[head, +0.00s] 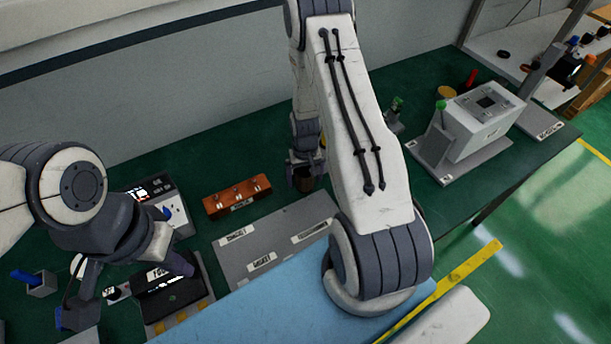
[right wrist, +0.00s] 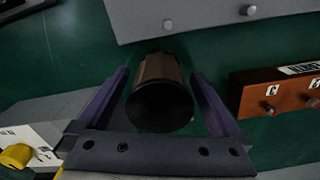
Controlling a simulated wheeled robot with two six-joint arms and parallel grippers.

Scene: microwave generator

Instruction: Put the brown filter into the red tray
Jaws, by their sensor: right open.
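The brown filter (right wrist: 158,92) is a short cylinder with a dark round end. In the right wrist view it sits between the two spread fingers of my right gripper (right wrist: 160,105), with green table showing on both sides. In the head view my right gripper (head: 305,172) is low over the table, and the filter is mostly hidden there. The orange-red tray (head: 236,197) is a long low block with small knob-like parts and labels. It lies left of my right gripper in the head view and at the right edge of the right wrist view (right wrist: 262,90). My left gripper (head: 132,276) looks open at the left.
A grey labelled plate (head: 272,238) lies in front of the tray. A black device (head: 160,204) and a dark box (head: 172,294) stand near my left gripper. A grey machine (head: 484,120) stands at the right. Green table is clear behind the tray.

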